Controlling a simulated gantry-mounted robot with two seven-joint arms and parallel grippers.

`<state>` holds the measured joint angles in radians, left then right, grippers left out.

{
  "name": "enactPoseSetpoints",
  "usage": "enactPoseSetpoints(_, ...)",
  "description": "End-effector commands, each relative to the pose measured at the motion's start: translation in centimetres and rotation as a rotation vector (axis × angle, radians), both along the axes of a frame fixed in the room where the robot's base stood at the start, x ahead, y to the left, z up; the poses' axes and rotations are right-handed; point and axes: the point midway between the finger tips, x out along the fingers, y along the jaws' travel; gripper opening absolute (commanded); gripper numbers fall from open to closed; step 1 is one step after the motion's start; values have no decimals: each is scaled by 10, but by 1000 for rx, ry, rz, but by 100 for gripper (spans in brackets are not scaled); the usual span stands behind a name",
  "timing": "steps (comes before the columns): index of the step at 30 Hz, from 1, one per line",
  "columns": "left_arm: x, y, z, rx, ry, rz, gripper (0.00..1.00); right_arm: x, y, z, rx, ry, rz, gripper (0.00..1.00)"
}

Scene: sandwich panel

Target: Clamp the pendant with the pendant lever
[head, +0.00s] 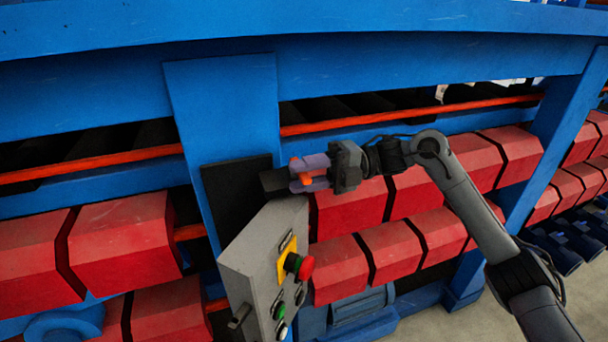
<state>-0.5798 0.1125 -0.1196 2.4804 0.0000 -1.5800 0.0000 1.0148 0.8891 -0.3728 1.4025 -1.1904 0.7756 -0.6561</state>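The pendant (254,262) is a grey box with a sloped face, in the lower middle of the head view. It stands against a black plate on a blue post. Its face carries a red mushroom button (305,267) on a yellow plate, and green and dark buttons. A small dark lever-like handle (239,316) sticks out at its lower left. My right gripper (303,172) is just above the pendant's top right, pointing left at a black block (274,183). Orange parts show at its pale purple fingers. Whether they touch or grip anything is unclear. My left gripper is out of view.
The blue post (225,100) and blue beams of the machine rise close behind the pendant. Rows of red blocks (125,240) lie on both sides, with orange rails (400,115) above. Bare floor (420,322) shows at the lower right.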

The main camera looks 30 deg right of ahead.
Motion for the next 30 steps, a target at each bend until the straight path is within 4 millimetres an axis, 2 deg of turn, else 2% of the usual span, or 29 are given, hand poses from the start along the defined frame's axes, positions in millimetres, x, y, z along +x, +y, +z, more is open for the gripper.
enactPoseSetpoints(5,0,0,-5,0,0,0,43,-3,-18,-1,-1,-1,-5,37)
enactPoseSetpoints(16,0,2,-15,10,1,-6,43,-17,-81,0,0,0,-6,37)
enactPoseSetpoints(24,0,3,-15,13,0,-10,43,-22,-101,0,-1,1,-2,37)
enactPoseSetpoints(30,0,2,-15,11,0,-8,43,-23,-104,0,0,0,-1,37)
